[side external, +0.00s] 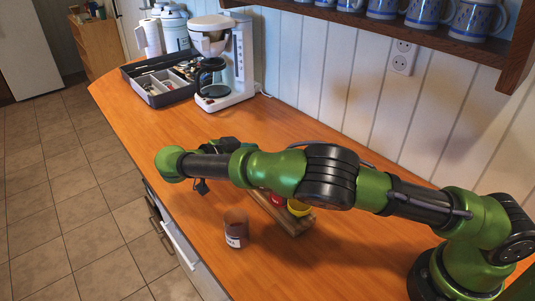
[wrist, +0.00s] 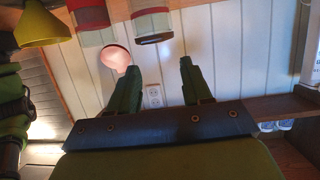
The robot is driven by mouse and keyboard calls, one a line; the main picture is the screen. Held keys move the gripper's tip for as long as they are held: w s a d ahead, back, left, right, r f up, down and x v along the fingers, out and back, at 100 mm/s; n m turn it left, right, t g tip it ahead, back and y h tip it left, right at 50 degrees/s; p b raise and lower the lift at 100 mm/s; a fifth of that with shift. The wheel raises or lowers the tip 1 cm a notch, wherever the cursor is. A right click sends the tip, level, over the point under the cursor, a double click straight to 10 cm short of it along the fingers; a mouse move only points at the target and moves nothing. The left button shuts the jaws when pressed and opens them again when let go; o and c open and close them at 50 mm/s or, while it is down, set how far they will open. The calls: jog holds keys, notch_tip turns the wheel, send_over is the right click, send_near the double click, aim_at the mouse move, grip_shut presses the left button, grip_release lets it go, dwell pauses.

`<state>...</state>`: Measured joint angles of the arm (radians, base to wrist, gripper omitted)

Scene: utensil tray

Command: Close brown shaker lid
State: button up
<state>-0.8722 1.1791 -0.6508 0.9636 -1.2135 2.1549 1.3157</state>
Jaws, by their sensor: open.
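The brown shaker (side external: 236,229) stands upright on the counter in the side external view, with a pale label low on its body. It is too small there to tell how its lid sits. My gripper (wrist: 164,66) is open in the wrist view, with no object between its green fingers. In the side external view my arm reaches left above the counter, and the gripper is mostly hidden by it. The wrist view looks upside down. A pale pink round piece (wrist: 115,57) shows beyond the left finger; I cannot tell whether it is the shaker's lid.
A wooden holder (side external: 293,228) with red and yellow items stands right of the shaker, partly under my arm. A coffee maker (side external: 232,62) and a dark utensil tray (side external: 135,72) are farther back. A mug shelf (side external: 440,34) overhangs the wall. The counter's front edge is close to the shaker.

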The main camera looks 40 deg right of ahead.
jog(key=d+r+y, duration=0.1)
jog(key=y, duration=0.1)
jog(key=d+y, duration=0.1)
jog(key=shift+r+y, duration=0.4)
jog(key=d+y, duration=0.2)
jog(key=y, duration=0.1)
jog(key=shift+s+r, duration=0.1)
jog(key=shift+r, duration=0.3)
jog(key=d+r+y, duration=0.4)
jog(key=r+y, duration=0.3)
jog(key=r, duration=0.9)
jog(key=s+d+f+n+t+y, duration=0.1)
jog(key=s+f+n+t, duration=0.2)
jog(key=s+n, duration=0.4)
jog(key=s+f+n+t+y, duration=0.1)
jog(key=s+f+n+t, duration=0.2)
jog(key=s+n, duration=0.4)
jog(key=s+t, duration=0.1)
jog(key=s, duration=0.8)
jog(key=shift+s+d+t, duration=0.15)
jog(key=shift+d+t, duration=0.15)
jog(key=shift+d, duration=0.05)
